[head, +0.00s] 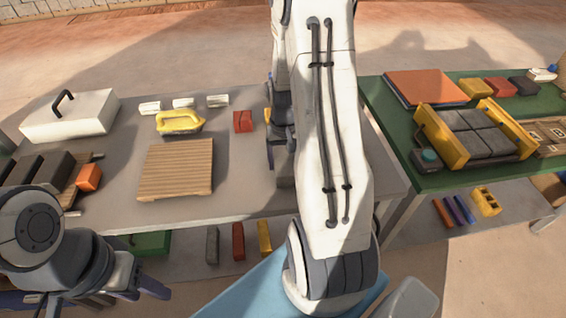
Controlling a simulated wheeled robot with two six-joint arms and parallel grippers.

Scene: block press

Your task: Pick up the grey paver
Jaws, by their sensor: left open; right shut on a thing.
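My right arm reaches down the middle of the head view, and its gripper (281,150) is over the grey table. It is shut on a grey block, which looks like the grey paver (286,178); the gripper and arm hide much of it. I cannot tell whether the paver touches the table. My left gripper (105,290) is low at the left, in front of the grey table's near edge, open and empty, apart from any paver.
The grey table (235,190) also holds a slatted wooden board (176,168), a yellow-handled brush (180,122), a red block (243,121) and a white lidded box (70,117). On the green table (385,120) at right, a yellow frame (440,138) holds several grey blocks (480,135).

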